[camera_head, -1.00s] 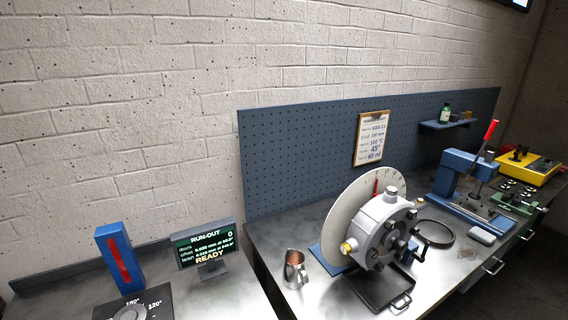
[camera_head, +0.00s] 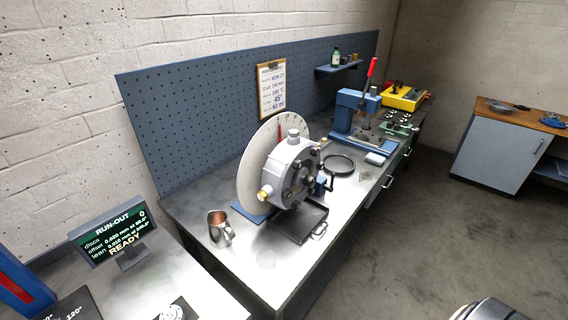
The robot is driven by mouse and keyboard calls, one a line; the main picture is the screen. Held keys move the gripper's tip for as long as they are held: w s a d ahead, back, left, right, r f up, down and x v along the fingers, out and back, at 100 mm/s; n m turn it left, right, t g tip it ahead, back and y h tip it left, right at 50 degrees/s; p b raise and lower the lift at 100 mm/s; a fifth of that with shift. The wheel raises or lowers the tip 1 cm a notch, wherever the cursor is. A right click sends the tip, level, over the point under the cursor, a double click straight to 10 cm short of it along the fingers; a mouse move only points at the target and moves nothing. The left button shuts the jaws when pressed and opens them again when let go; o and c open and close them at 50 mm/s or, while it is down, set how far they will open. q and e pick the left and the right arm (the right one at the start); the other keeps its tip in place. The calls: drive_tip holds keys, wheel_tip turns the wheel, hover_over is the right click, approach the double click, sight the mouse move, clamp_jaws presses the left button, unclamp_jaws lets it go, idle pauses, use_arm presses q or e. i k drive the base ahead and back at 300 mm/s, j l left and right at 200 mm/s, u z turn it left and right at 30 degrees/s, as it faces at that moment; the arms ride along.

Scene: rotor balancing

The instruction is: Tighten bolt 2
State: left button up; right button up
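The grey round housing (camera_head: 291,172) with several bolts and knobs on its face stands upright in front of a pale graduated disc (camera_head: 254,178) on the workbench. A brass-coloured fitting (camera_head: 265,194) sticks out at its lower left, and a grey capped stub is on top. A dark crank-like handle (camera_head: 328,184) is at its right. I cannot tell which bolt is bolt 2, as no numbers can be read on the face. Neither of my grippers is in view.
A copper-lined mug (camera_head: 220,228) stands left of the housing, and a dark drip tray (camera_head: 301,225) lies below it. A round black pan (camera_head: 338,164), a blue press (camera_head: 355,116) and a yellow box (camera_head: 404,96) are farther back. A run-out display (camera_head: 112,230) reads READY. Open floor lies at right.

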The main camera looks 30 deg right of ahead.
sight(320, 166)
drive_tip(key=k+l+u, duration=0.1)
drive_tip(key=l+u, duration=0.2)
drive_tip(key=l, duration=4.55)
